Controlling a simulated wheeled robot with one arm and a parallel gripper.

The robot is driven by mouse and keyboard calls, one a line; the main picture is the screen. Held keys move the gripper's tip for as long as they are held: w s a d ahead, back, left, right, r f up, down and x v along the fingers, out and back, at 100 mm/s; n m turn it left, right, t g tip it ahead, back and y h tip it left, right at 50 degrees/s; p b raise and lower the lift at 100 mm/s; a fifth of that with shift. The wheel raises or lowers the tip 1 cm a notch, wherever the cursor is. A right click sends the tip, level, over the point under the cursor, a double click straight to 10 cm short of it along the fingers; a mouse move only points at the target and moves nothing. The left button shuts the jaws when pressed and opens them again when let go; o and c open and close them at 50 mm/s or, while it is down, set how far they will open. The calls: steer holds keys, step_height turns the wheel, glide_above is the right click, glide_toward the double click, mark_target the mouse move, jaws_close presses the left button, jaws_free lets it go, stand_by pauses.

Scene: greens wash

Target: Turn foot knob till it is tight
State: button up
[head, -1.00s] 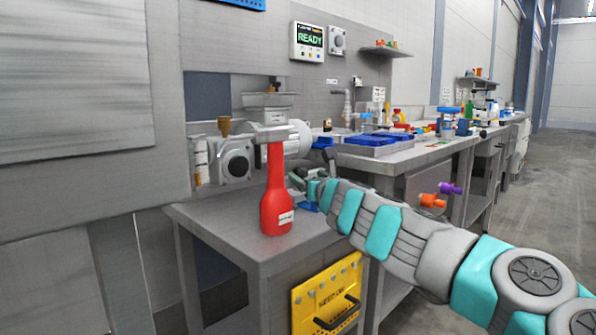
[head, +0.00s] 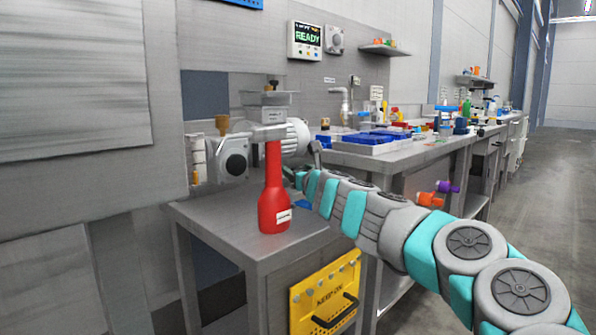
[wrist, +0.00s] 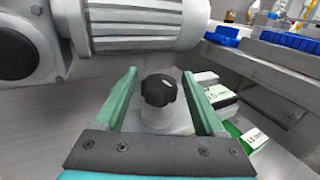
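The foot knob (wrist: 158,90) is a black lobed knob on a pale round post, below the motor (wrist: 145,25) in the wrist view. My gripper (wrist: 160,88) is open, with one green finger on each side of the knob. Gaps show between the knob and both fingers. In the head view the motor (head: 290,138) sits above the steel table (head: 200,225). There my gripper (head: 300,180) is small, behind and right of the red bottle, and the knob cannot be made out.
A red bottle (head: 273,200) stands upright near the table's front, close left of my gripper. White and green boxes (wrist: 222,98) lie right of the fingers. Blue trays (head: 370,140) sit on the bench behind. A yellow panel (head: 325,295) hangs on the table's front.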

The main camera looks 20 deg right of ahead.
jaws_close()
stand_by(0.3)
steer(key=shift+r+y+p, duration=0.1)
steer(key=shift+y+p, duration=0.2)
steer(key=shift+p, duration=0.15)
